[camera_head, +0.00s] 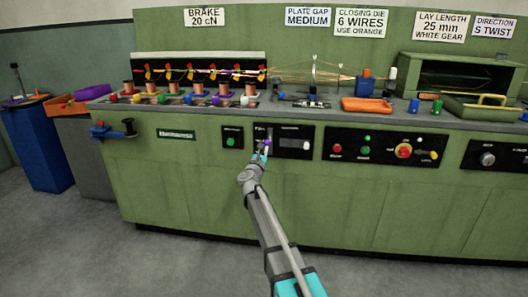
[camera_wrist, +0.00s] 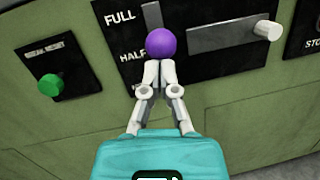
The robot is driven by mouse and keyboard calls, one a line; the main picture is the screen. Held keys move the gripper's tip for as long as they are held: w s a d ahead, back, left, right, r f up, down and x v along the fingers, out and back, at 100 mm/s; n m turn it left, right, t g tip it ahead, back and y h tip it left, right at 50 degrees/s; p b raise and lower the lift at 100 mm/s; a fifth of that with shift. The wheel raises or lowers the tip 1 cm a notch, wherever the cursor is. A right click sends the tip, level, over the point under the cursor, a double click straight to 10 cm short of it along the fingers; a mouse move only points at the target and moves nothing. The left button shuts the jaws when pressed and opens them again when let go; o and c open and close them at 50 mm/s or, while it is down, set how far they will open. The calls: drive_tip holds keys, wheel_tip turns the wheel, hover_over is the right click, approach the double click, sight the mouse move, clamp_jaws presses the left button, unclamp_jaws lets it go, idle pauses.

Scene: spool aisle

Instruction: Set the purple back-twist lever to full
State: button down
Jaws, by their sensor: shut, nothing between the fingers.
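The purple lever knob (camera_wrist: 161,43) sits in a vertical slot on a black panel in the wrist view. It lies between the FULL mark (camera_wrist: 120,16) and the HALF mark (camera_wrist: 132,57), nearer to HALF. My gripper (camera_wrist: 155,68) is shut and empty, with its fingertips just below the knob; I cannot tell if they touch it. In the head view my gripper (camera_head: 262,150) is at the front panel of the green machine (camera_head: 200,188), and the purple knob (camera_head: 267,142) shows only as a small spot beside it.
Right of the lever is a horizontal slot with a white knob (camera_wrist: 268,29). Left is a panel with a green button (camera_wrist: 51,85). A red and green button panel (camera_head: 378,146) is further right. The grey floor (camera_head: 160,260) before the machine is clear.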

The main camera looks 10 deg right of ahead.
drive_tip(key=shift+w+r+p, duration=0.1)
drive_tip(key=shift+r+p, duration=0.4)
drive_tip(key=shift+r, duration=0.2)
drive_tip(key=shift+f, duration=0.15)
drive_tip(key=f+b+v, duration=0.1)
drive_tip(key=b+v, duration=0.3)
drive_tip(key=v, duration=0.9)
drive_tip(key=shift+w, duration=0.15)
drive_tip(key=shift+a, duration=0.15)
